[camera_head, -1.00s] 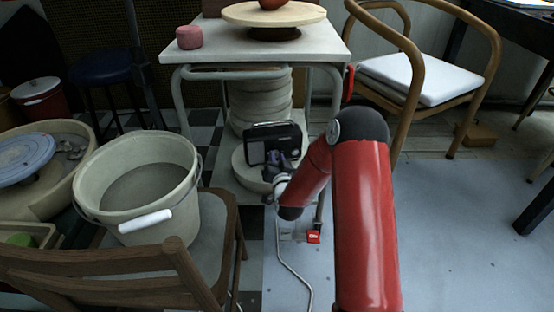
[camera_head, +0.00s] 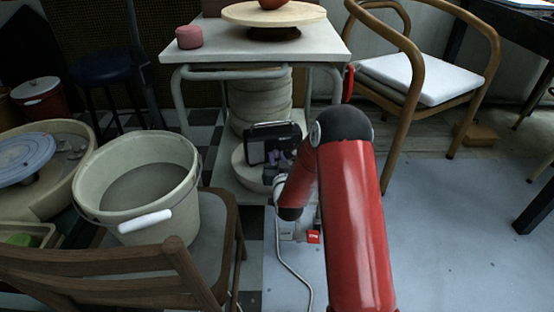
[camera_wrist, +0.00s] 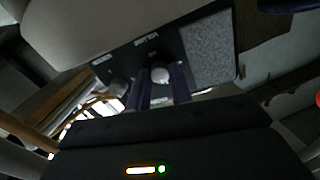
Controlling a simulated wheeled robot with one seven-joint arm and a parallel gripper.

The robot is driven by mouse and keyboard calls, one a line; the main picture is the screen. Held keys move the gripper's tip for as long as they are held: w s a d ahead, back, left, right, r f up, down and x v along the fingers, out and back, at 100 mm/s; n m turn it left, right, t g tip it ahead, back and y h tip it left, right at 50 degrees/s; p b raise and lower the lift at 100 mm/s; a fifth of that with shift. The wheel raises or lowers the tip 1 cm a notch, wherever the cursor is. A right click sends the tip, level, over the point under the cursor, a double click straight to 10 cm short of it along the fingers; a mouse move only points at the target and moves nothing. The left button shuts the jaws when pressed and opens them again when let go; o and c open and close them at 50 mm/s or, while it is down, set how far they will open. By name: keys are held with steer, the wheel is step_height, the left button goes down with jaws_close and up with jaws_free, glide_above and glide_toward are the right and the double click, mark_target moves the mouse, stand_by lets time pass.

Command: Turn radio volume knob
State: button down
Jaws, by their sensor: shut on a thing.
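The black radio (camera_head: 257,151) stands on a pale round slab under the table, facing me in the head view. In the wrist view the radio's dark face (camera_wrist: 115,65) shows upside-down-tilted, with a "VOLUME" label and a grey speaker grille (camera_wrist: 210,52). The silver volume knob (camera_wrist: 160,74) sits between my fingertips. My gripper (camera_wrist: 160,80) is shut on the knob, one dark finger on each side. In the head view my gripper (camera_head: 281,163) is in front of the radio's right part and hides the knob there.
A table (camera_head: 225,52) stands over the radio, its metal legs close beside my arm. A pale bucket (camera_head: 120,215) rests on a wooden chair (camera_head: 110,280) at left. A wooden armchair (camera_head: 405,130) stands at right.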

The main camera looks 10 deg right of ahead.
steer(key=c, duration=1.2)
jaws_free()
steer(key=shift+c, duration=0.2)
steer(key=s, duration=0.7)
steer(key=shift+s+a, duration=0.15)
steer(key=shift+s, duration=0.25)
